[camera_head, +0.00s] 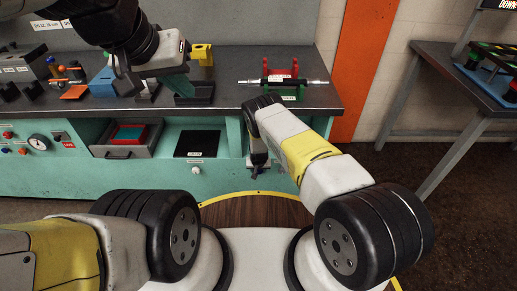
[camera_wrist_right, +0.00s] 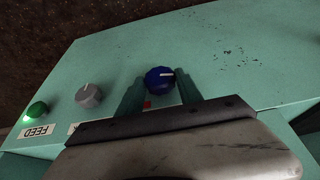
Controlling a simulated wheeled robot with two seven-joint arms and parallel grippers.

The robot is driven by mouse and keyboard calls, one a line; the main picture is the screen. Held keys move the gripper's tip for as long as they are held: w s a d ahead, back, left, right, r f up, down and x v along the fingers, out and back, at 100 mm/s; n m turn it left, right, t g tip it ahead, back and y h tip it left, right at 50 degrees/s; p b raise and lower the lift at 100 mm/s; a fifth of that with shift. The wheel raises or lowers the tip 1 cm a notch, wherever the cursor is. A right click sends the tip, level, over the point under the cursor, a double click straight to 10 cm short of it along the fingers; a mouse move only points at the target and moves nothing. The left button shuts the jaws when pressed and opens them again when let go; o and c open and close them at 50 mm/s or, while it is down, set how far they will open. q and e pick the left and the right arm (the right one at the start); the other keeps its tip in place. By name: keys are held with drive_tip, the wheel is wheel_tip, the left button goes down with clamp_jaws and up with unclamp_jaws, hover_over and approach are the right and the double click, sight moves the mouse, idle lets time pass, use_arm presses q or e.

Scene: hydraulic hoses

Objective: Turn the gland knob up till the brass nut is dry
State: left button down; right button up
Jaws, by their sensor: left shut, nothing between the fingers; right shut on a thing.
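In the right wrist view a blue knob (camera_wrist_right: 160,79) with a white pointer mark sits on a teal panel. My right gripper (camera_wrist_right: 159,92) has its two green fingers on either side of this knob and is shut on it. In the head view the right gripper (camera_head: 258,166) is at the teal bench front, and the knob is hidden there. My left gripper (camera_head: 129,84) is shut and empty above the bench top, partly hidden by its own wrist. I cannot make out a brass nut in either view, nor tell whether anything is wet.
A grey knob (camera_wrist_right: 88,95) and a green lit button (camera_wrist_right: 36,110) marked FEED share the panel. On the bench, a red stand (camera_head: 281,70) carries a dark hose with silver ends. A pressure gauge (camera_head: 38,142) and an open drawer (camera_head: 121,151) are at left.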

drive_tip(key=shift+d+m+y, duration=0.3)
drive_tip(key=shift+d+y, duration=0.1)
drive_tip(key=shift+y, duration=0.7)
drive_tip(key=shift+d+f+m+y, duration=0.1)
drive_tip(key=shift+m+y, duration=0.2)
drive_tip(key=shift+y, duration=1.2)
drive_tip(key=o, duration=1.4)
drive_tip(key=shift+c, duration=0.2)
